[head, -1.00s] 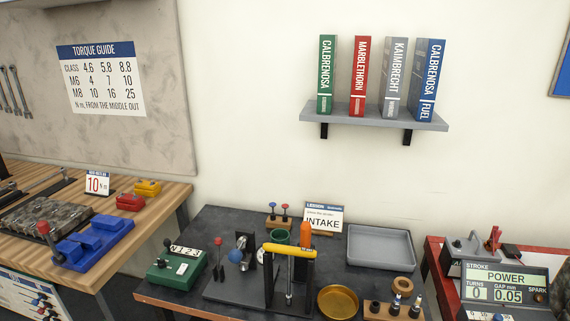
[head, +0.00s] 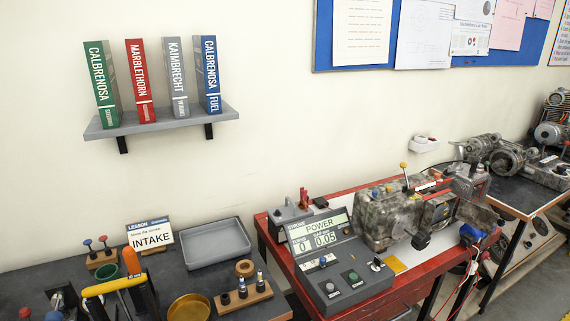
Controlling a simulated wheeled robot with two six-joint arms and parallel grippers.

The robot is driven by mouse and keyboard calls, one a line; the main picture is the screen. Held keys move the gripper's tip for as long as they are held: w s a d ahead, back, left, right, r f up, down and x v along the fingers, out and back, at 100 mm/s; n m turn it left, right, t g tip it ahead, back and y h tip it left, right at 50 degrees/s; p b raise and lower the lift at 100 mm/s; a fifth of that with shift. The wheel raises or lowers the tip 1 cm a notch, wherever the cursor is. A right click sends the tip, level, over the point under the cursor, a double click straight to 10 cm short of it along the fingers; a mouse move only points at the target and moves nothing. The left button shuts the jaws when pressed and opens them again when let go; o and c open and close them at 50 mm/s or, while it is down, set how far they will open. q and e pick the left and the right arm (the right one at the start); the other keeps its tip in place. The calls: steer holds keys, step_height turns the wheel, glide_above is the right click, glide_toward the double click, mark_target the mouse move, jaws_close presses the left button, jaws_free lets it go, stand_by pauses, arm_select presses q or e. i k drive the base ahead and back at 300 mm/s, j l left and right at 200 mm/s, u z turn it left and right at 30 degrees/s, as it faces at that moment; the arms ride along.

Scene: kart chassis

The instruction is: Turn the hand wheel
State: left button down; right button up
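No hand wheel can be made out for certain. A grey engine unit (head: 385,222) sits on the red bench (head: 343,192), right of centre in the head view. A lever with a yellow knob (head: 404,165) stands up from it, and a dark knob (head: 421,240) shows on its near side. Neither of my grippers is in view.
The dark table at left holds an INTAKE card (head: 150,236), a grey tray (head: 203,243), a brass dish (head: 189,308) and a yellow-handled fixture (head: 114,284). A bookshelf (head: 160,121) hangs above. Another table at right carries metal engine parts (head: 506,157).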

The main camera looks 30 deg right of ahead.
mark_target(422, 240)
steer(key=z, duration=1.9)
